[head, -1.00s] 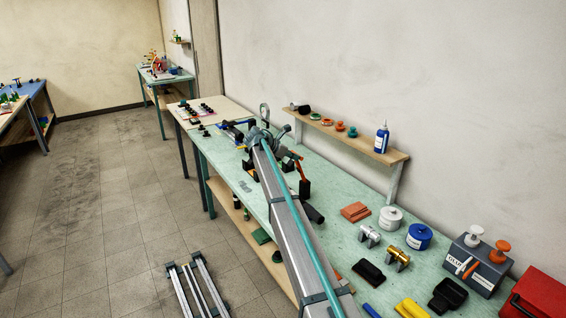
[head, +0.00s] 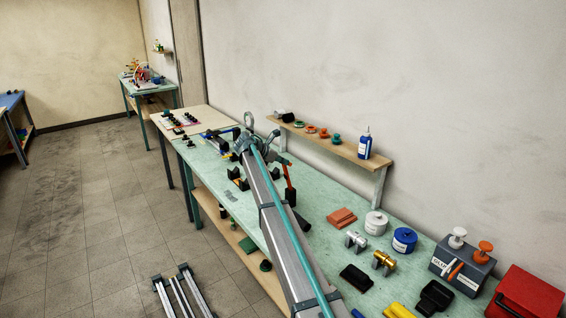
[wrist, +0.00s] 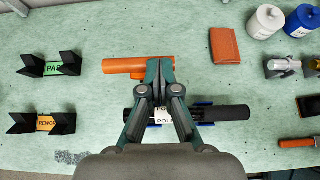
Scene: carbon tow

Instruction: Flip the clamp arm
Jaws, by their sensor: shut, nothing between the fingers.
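My gripper (wrist: 160,76) is shut and empty, its fingertips together in the middle of the wrist view. An orange bar (wrist: 130,66), which looks like the clamp arm, runs left from behind the fingertips. In the head view an orange lever (head: 290,176) stands up at a slant near the end of my arm. I cannot tell whether the fingertips touch it. A black tube (wrist: 228,113) with a white label lies across blue holders below the bar in the wrist view. My fingers cover part of it.
Black cradles marked in green (wrist: 58,69) and orange (wrist: 50,123) stand left. An orange-brown pad (wrist: 225,45), a white pot (wrist: 265,22) and metal fittings (wrist: 283,68) lie right. A wall shelf (head: 345,150) runs behind the bench. Bare bench lies between the cradles and bar.

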